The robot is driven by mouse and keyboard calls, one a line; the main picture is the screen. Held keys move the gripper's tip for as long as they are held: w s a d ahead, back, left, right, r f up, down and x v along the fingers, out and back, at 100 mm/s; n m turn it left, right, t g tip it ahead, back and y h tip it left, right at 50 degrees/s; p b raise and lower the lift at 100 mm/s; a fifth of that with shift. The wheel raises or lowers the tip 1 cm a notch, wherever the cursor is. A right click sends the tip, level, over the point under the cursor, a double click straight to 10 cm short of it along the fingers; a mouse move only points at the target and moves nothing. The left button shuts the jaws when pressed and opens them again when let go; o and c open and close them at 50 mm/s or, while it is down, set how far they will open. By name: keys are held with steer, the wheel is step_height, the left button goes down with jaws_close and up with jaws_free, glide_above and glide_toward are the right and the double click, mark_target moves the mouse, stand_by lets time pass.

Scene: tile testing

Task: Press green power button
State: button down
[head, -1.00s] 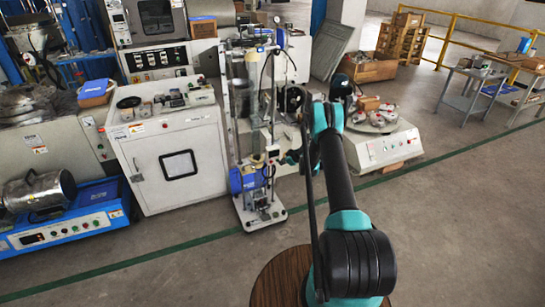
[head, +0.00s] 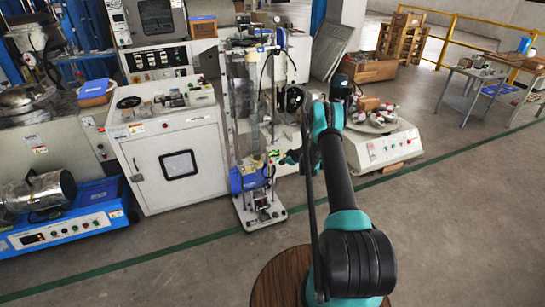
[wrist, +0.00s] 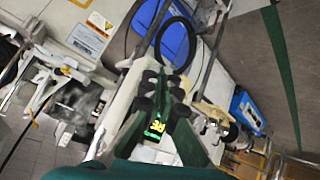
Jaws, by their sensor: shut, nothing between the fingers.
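The tall, narrow test stand (head: 250,100) with glass columns and a blue motor (head: 243,180) stands in front of my arm in the head view. A small bright green patch (head: 274,155) shows on its right side; I cannot tell whether it is the button. My gripper (head: 289,158) is small and dark there, just right of the patch. In the wrist view my gripper (wrist: 162,90) has dark fingers and looks shut and empty. A glowing green strip (wrist: 155,129) with yellow letters shows near the fingers. I cannot tell whether the gripper touches anything.
A white cabinet (head: 145,160) stands left of the stand, and a blue-based machine (head: 65,235) is at far left. A white round-topped machine (head: 385,150) stands to the right. A grey table (head: 465,90) is farther right. The front floor is open.

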steer(key=s+d, duration=0.2)
steer(key=s, duration=0.3)
steer(key=shift+s, duration=0.4)
stand_by(0.3)
